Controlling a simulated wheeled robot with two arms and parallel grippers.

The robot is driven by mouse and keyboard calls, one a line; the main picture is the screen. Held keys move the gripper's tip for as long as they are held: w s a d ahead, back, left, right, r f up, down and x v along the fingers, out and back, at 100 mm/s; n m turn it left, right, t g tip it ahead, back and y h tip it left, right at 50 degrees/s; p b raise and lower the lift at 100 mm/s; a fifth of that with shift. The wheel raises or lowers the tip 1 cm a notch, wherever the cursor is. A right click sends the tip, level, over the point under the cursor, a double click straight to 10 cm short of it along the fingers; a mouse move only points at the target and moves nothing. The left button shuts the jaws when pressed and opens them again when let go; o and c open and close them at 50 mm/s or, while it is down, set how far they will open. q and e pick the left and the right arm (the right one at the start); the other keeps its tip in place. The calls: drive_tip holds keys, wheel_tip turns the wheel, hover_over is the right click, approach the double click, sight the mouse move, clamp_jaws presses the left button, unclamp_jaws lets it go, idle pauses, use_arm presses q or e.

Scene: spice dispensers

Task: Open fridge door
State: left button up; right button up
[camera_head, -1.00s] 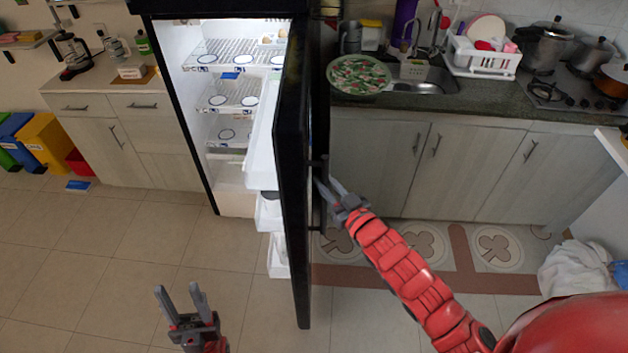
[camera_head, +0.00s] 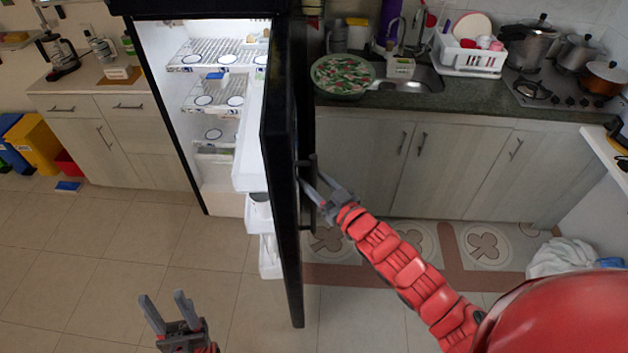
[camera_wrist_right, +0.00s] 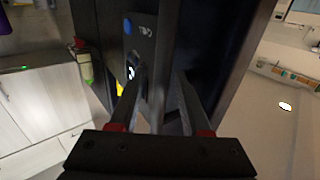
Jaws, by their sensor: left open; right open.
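The fridge (camera_head: 160,100) stands lit inside, with white shelves. Its black door (camera_head: 283,190) is swung well open toward me, seen nearly edge-on, with white door bins (camera_head: 268,255) on its inner side. My right gripper (camera_head: 313,187) is at the door's outer side by the dark vertical handle (camera_head: 307,215). In the right wrist view its fingers (camera_wrist_right: 155,85) are apart, close to the dark door front; whether they touch the handle I cannot tell. My left gripper (camera_head: 164,306) is open and empty over the floor, left of the door.
The counter (camera_head: 470,108) with a green bowl (camera_head: 342,76), dish rack (camera_head: 470,55) and pots stands to the right, close behind the door. A low cabinet (camera_head: 105,135) and coloured bins (camera_head: 36,142) are at the left. The tiled floor (camera_head: 110,250) before the fridge is clear.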

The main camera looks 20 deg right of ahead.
drive_tip(key=shift+s+f, duration=0.1)
drive_tip(key=shift+s, duration=0.05)
drive_tip(key=shift+s+d, duration=0.2)
drive_tip(key=p+v, duration=0.9)
drive_tip(key=v, duration=0.7)
drive_tip(key=shift+s+p, duration=0.3)
drive_tip(key=shift+s, duration=0.05)
